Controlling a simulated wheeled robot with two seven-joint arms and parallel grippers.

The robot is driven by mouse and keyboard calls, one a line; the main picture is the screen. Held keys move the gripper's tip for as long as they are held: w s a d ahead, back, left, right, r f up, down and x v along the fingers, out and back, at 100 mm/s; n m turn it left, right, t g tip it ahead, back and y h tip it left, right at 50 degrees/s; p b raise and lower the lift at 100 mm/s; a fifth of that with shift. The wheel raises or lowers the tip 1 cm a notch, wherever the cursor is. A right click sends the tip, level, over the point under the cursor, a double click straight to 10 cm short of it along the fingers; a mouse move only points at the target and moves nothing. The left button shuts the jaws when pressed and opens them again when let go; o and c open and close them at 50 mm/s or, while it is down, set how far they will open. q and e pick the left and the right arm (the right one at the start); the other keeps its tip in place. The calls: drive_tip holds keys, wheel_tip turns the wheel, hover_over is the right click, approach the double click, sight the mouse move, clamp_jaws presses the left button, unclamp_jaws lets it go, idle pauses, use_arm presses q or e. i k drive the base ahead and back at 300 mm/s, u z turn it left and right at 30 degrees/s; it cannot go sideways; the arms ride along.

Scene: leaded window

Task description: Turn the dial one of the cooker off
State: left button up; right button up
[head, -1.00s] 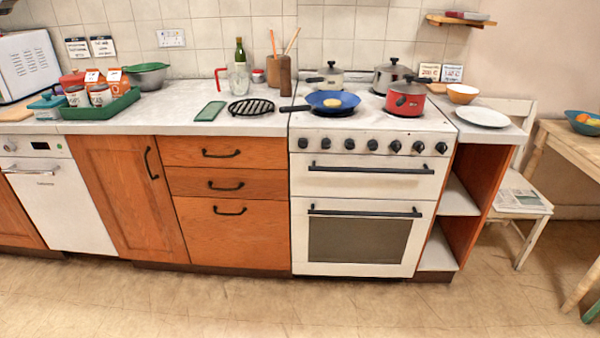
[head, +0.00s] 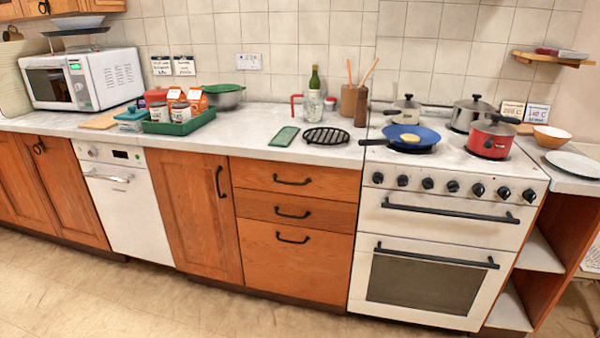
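The white cooker (head: 438,215) stands right of the wooden drawers in the head view. A row of several black dials (head: 453,187) runs along its front panel, above the oven handle. The leftmost dial (head: 378,178) is at the panel's left end. The dials are too small for me to read their settings or tell which is dial one. On the hob are a blue frying pan (head: 425,137) with something yellow in it, a red lidded pot (head: 490,139), and two grey lidded pots (head: 470,113) behind. Neither of my grippers is in view.
A worktop (head: 240,133) runs left of the cooker, holding a black trivet (head: 326,137), a green tray (head: 180,124) and a white microwave (head: 85,79). A white plate (head: 574,164) lies on the right counter. The floor (head: 130,295) in front is clear.

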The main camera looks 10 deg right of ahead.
sight(378, 178)
drive_tip(key=u, duration=0.35)
drive_tip(key=i, duration=0.9)
drive_tip(key=z, duration=0.7)
drive_tip(key=i, duration=0.6)
drive_tip(key=z, duration=0.65)
